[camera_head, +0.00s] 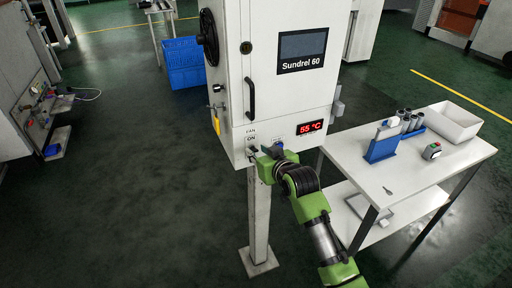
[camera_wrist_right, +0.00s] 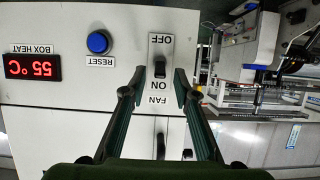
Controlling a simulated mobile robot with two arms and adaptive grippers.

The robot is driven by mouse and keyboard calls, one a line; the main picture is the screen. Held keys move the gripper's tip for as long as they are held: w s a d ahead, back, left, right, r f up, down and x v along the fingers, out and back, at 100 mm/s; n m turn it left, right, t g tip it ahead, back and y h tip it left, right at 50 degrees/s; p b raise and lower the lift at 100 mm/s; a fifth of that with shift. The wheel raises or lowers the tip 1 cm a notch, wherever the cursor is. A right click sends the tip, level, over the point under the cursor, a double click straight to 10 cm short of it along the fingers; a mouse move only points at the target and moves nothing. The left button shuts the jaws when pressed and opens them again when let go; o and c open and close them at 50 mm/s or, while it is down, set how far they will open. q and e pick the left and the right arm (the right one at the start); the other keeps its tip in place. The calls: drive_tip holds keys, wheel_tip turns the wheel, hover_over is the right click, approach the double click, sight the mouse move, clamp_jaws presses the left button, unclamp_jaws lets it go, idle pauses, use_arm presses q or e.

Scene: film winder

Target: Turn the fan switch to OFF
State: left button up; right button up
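The fan switch (camera_wrist_right: 160,67) is a dark lever on a pale plate, seen upside down in the right wrist view. OFF is printed above it in that picture, ON and FAN below. The lever sits close to the ON label; its exact tilt is hard to tell. In the head view, the FAN and ON labels (camera_head: 251,136) show on the white cabinet (camera_head: 235,90). My right gripper (camera_head: 262,157) is at the cabinet's lower front. Its two fingers are apart, one on each side of the switch in the wrist view, with no clear contact. My left gripper is not in view.
A blue RESET button (camera_wrist_right: 98,42) and a red 55 °C display (camera_wrist_right: 33,67) are beside the switch. A black door handle (camera_head: 250,98) is above it. A white table (camera_head: 410,170) with a blue holder (camera_head: 382,147) and white bin (camera_head: 453,122) stands at right.

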drive_tip(key=shift+x, duration=1.1)
clamp_jaws()
drive_tip(key=shift+f+b, duration=0.3)
drive_tip(key=shift+b, duration=0.05)
drive_tip(key=shift+s+f+t+y+b, duration=0.1)
drive_tip(key=shift+f+t+y+b, duration=0.4)
drive_tip(key=shift+t+b, duration=2.55)
drive_tip(key=shift+f+t+y+b, duration=0.15)
drive_tip(key=shift+f+y+b, duration=0.35)
drive_tip(key=shift+b, duration=5.3)
drive_tip(key=shift+f+t+y+b, duration=0.5)
drive_tip(key=shift+t+b, duration=1.1)
drive_tip(key=shift+b, duration=2.85)
unclamp_jaws()
